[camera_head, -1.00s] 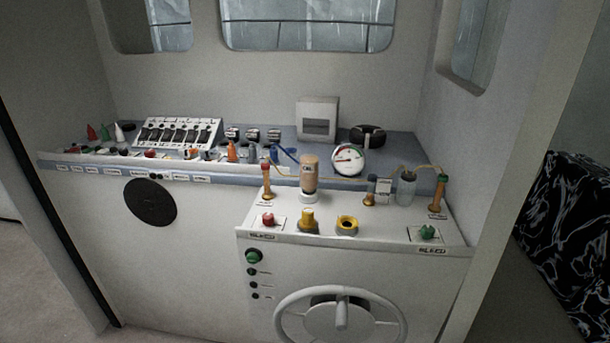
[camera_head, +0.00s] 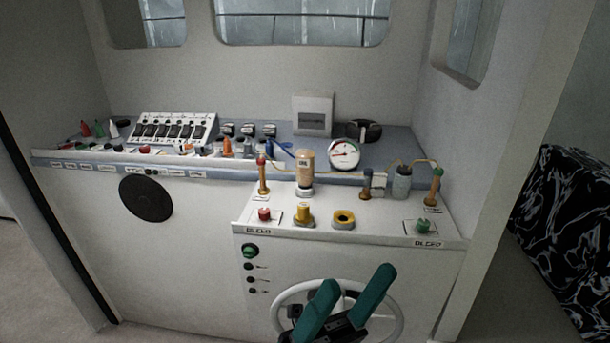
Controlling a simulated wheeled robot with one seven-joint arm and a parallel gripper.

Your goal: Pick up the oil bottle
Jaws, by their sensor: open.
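A tan bottle (camera_head: 305,167) with a small label stands upright in a white base at the back of the raised white console; I take it as the oil bottle, though its label is too small to read surely. A grey bottle (camera_head: 402,183) stands further right on the same console. My gripper (camera_head: 358,278) has two green fingers, spread apart and empty. It is at the bottom of the view in front of the steering wheel, below and to the right of the tan bottle in the picture, and apart from it.
The white console (camera_head: 300,228) carries a red knob (camera_head: 264,214), yellow fittings (camera_head: 304,214), a green knob (camera_head: 423,226) and upright orange-brown fittings with hoses. A round gauge (camera_head: 344,153) stands behind, right of the tan bottle. The steering wheel (camera_head: 282,304) juts from the front.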

